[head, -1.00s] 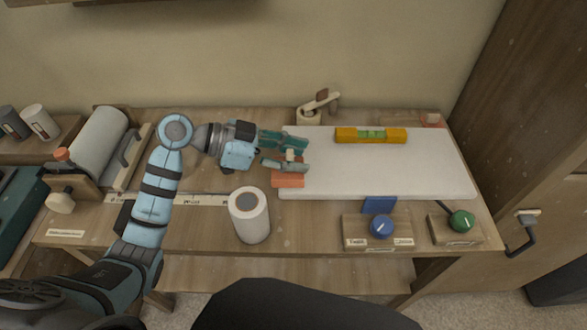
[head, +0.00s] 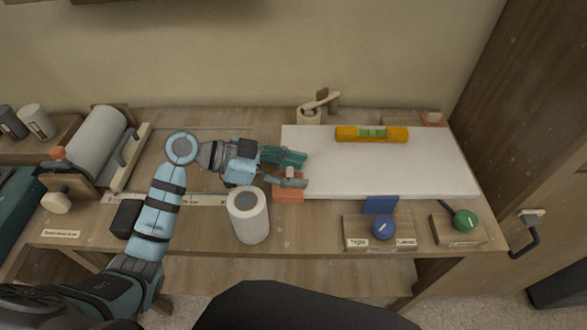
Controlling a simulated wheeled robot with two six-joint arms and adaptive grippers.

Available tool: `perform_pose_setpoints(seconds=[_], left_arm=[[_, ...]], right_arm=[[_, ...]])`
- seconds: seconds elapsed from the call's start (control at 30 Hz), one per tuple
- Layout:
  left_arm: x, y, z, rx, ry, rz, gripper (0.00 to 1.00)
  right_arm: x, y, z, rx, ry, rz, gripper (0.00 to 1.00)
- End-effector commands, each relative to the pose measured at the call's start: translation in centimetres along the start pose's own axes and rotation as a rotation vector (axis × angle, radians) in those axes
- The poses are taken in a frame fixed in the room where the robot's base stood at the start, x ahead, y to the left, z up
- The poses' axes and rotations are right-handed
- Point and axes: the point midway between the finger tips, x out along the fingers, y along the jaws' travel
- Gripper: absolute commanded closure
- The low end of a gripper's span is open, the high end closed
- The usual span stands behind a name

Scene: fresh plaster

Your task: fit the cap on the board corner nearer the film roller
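The white board (head: 375,170) lies flat on the bench. An orange cap (head: 287,195) with a pale knob is at its near left corner, the corner nearer the film roller (head: 97,143). My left gripper (head: 290,171) is over that corner, shut on the cap's knob. The fingers hide part of the cap, and I cannot tell whether it is seated on the corner or just above it. Another orange cap (head: 433,121) is at the board's far right corner. My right gripper is not in view.
A yellow level (head: 371,133) lies on the board's far part. A white roll (head: 249,218) stands close in front of my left gripper. Blue and green knobs (head: 382,228) sit on wooden blocks along the front edge. A wooden cabinet (head: 540,120) closes the right side.

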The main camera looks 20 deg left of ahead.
Motion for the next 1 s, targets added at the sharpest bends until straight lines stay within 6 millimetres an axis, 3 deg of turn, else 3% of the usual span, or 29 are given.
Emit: perform_pose_setpoints(seconds=[0.37, 0.53, 0.83, 1.0], left_arm=[[-0.1, 0.0, -0.2, 0.000, 0.000, 0.000, 0.43], [-1.0, -0.1, -1.5, 0.001, -0.002, -0.002, 0.43], [-9.1, -0.1, -0.9, 0.002, -0.008, -0.003, 0.43], [-12.0, 0.0, -1.0, 0.001, -0.003, -0.001, 0.43]], right_arm=[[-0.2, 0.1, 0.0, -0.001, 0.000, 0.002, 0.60], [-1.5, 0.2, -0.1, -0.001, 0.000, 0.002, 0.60], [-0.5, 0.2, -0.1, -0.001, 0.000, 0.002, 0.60], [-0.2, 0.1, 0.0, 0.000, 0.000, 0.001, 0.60]])
